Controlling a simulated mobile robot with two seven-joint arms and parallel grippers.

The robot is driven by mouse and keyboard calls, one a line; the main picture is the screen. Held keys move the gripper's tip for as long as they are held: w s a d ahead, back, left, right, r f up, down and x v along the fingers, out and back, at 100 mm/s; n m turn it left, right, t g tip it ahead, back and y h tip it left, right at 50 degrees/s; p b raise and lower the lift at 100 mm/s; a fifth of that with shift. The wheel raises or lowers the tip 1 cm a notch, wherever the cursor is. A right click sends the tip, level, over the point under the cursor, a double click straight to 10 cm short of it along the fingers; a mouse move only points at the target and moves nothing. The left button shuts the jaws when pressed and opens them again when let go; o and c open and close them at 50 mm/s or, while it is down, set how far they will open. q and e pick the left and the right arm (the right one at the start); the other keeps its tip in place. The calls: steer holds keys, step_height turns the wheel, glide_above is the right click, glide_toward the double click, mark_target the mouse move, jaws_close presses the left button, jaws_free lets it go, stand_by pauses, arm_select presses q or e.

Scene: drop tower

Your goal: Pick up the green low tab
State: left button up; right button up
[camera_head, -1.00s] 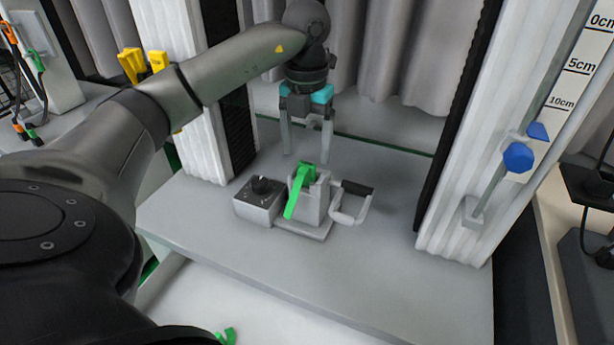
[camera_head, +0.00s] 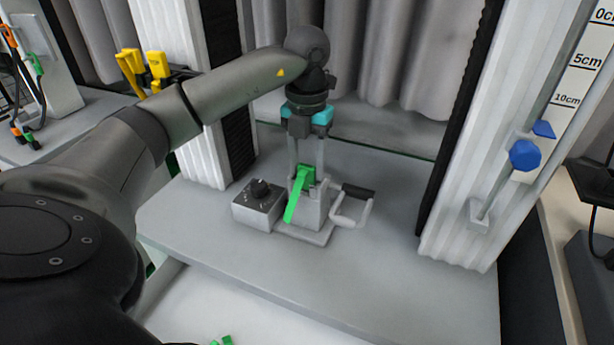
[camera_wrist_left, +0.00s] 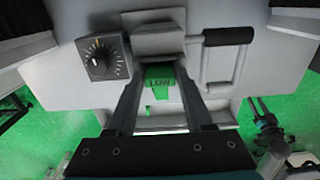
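The green low tab (camera_head: 301,190) sits on the front of a grey block on the platform, its long strip slanting down. In the left wrist view the tab, marked LOW (camera_wrist_left: 160,84), lies between the two fingertips. My left gripper (camera_head: 308,172) points down at the top of the tab. Its fingers (camera_wrist_left: 161,75) have drawn together and appear to touch the tab's sides, though the contact is partly hidden. The tab is still at the block.
A dial box (camera_head: 258,203) stands left of the block and a handle with a black grip (camera_head: 355,201) stands right. White columns (camera_head: 465,170) flank the platform (camera_head: 350,275). A blue knob (camera_head: 524,155) is on the right scale. The platform's front is clear.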

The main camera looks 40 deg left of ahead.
arm_select(q)
jaws_close()
steer(key=shift+r, duration=0.1)
stand_by(0.3)
